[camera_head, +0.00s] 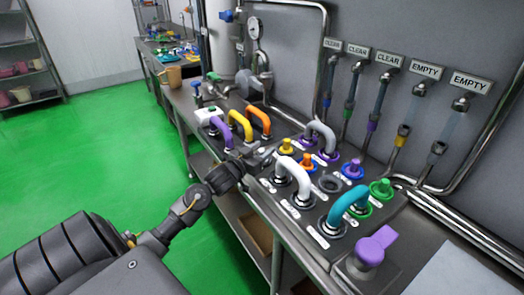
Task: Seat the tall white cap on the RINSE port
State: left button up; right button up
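My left arm comes in from the lower left, and its gripper (262,158) is over the front edge of the panel, left of the white U-shaped bend (292,168). Its fingers are small and dark, and I cannot tell whether they are open or shut. I cannot make out a separate tall white cap. An open dark port (330,183) shows right of the white bend. The small port labels are not readable, so I cannot tell which is RINSE. My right gripper is out of view.
Purple (221,134), yellow (239,123), orange (260,120) and teal (346,207) bends stand on the panel. A purple cap (376,246) stands at the near right end. Pipes with CLEAR and EMPTY signs line the wall behind. Green floor is free at left.

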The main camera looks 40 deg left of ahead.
pick_arm(q)
jog(key=s+b, duration=0.1)
jog(key=s, duration=0.9)
jog(key=shift+d, duration=0.1)
jog(key=shift+s, duration=0.4)
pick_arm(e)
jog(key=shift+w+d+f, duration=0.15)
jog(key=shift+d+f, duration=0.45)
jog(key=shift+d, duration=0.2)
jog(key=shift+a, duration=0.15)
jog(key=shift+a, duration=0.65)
